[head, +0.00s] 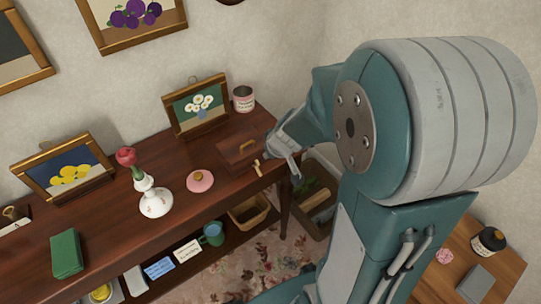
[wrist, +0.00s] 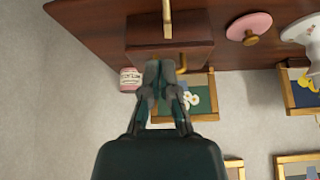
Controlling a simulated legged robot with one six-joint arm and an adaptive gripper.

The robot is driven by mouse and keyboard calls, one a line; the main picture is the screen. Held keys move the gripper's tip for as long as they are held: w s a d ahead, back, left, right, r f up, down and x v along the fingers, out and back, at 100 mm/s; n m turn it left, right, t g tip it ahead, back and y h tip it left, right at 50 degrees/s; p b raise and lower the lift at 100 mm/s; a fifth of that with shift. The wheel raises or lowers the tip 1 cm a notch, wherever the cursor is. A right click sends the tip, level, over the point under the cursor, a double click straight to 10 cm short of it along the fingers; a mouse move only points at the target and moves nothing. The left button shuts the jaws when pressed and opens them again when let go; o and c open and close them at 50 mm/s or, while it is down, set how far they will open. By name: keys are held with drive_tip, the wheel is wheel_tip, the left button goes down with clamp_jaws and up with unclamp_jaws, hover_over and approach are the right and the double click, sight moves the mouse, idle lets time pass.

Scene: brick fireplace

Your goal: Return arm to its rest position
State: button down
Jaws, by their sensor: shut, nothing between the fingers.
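My gripper (wrist: 163,68) is shut and empty, with its two fingertips together in the wrist view. In the head view my gripper (head: 294,168) is at the right end of the dark wooden table, beside a small brown wooden box (head: 238,150). The box also shows in the wrist view (wrist: 150,36), beyond the fingertips. Whether the fingers touch the box cannot be told. My arm reaches out across the right of the head view, bent and extended toward the table.
The wooden table (head: 110,205) holds a pink lid (head: 200,181), a white vase (head: 155,203), a green book (head: 66,254), a can (head: 243,99) and framed pictures. Baskets and a mug (head: 213,233) sit on its lower shelf. A small table (head: 500,270) stands at the right.

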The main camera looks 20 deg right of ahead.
drive_tip(key=s+a+r+y, duration=0.1)
drive_tip(key=s+a+r, duration=0.65)
drive_tip(key=r, duration=0.35)
drive_tip(key=s+r+m+h, duration=0.1)
drive_tip(key=s+r+h, duration=0.1)
drive_tip(key=s+r, duration=0.3)
drive_tip(key=s, duration=0.4)
drive_tip(key=shift+s+d+m, duration=0.35)
drive_tip(key=shift+s+m, duration=0.05)
drive_tip(key=shift+a+r, duration=0.1)
drive_tip(key=shift+a, duration=0.15)
drive_tip(key=shift+d, duration=0.15)
